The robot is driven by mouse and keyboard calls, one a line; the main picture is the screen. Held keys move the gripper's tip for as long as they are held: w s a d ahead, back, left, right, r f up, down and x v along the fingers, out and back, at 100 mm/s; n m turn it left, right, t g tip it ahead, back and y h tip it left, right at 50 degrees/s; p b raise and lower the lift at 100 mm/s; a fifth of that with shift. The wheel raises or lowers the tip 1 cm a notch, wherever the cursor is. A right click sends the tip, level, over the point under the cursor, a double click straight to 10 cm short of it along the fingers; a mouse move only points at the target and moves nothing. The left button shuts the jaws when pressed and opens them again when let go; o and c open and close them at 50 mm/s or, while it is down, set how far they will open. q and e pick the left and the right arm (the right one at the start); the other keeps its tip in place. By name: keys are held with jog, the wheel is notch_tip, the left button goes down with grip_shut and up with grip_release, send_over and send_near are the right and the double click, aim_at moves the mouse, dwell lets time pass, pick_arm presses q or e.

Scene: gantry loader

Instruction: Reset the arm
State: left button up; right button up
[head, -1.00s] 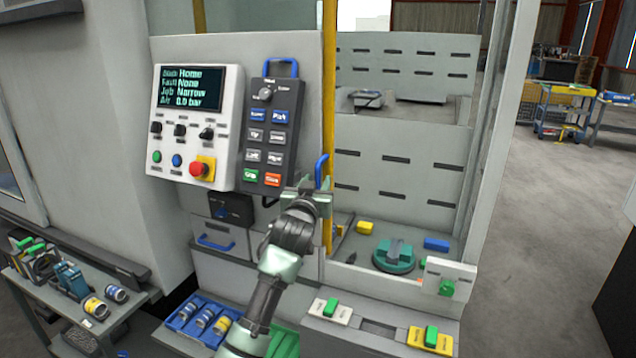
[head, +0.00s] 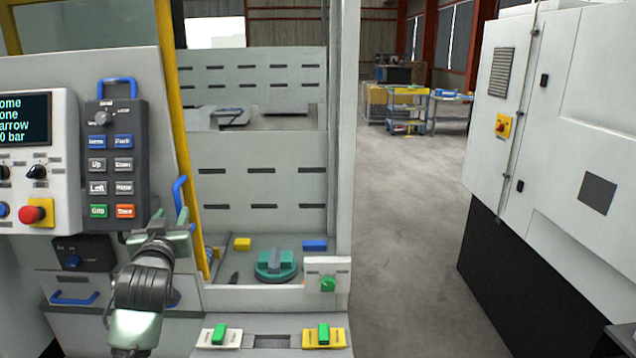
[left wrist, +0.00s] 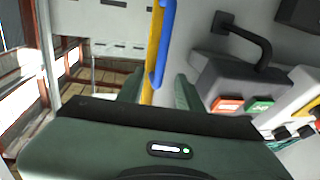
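The dark pendant (head: 117,170) hangs on the machine front in the head view, with blue, grey, green and orange-red buttons and a knob on top. Its red and green buttons also show in the left wrist view, on the dark box (left wrist: 238,82) at right. My left gripper (head: 165,232) is below and right of the pendant, near a blue handle (head: 181,196) on the yellow-edged door. In the left wrist view my gripper's fingers (left wrist: 158,90) stand apart, with the blue handle and yellow post seen between and beyond them; nothing is gripped. My right gripper is out of view.
The white control panel (head: 40,185) with a screen and red stop knob is cut off at the left. A green round fixture (head: 275,265) and yellow and blue blocks sit inside the bay. A grey cabinet (head: 560,130) stands right; the floor between is clear.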

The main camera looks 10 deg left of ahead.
pick_arm(q)
jog(key=s+d+f+m+g+h, duration=0.15)
jog(key=s+d+f, duration=0.25)
jog(key=f, duration=0.4)
jog(key=s+d+f+m+g+h, duration=0.1)
jog(key=s+d+f+g+h, duration=0.15)
jog(key=d+f, duration=0.35)
jog(key=s+d+f+m+g+h, duration=0.1)
jog(key=s+d+f+m, duration=0.2)
jog(key=f, duration=0.6)
jog(key=s+d+f+m+g+h, duration=0.15)
jog(key=s+d+f, duration=0.3)
jog(key=s, duration=0.45)
jog(key=s+d+f+g+h, duration=0.1)
jog(key=s+d+f+g, duration=0.2)
jog(key=s+d, duration=0.35)
jog(key=s+d+f+g+h, duration=0.1)
jog(key=s+d+f+g, duration=0.25)
jog(key=s, duration=0.65)
notch_tip(320, 180, down, 30)
jog(key=s+b, duration=0.2)
jog(key=s+a+f+g, duration=0.1)
jog(key=s+a+f, duration=0.1)
jog(key=s+f, duration=0.6)
jog(key=s+a+f+g, duration=0.1)
jog(key=s+f, duration=0.7)
jog(key=shift+s+a+m+b, duration=0.2)
jog(key=shift+a+m+b, duration=0.1)
jog(key=shift+a+m, duration=0.1)
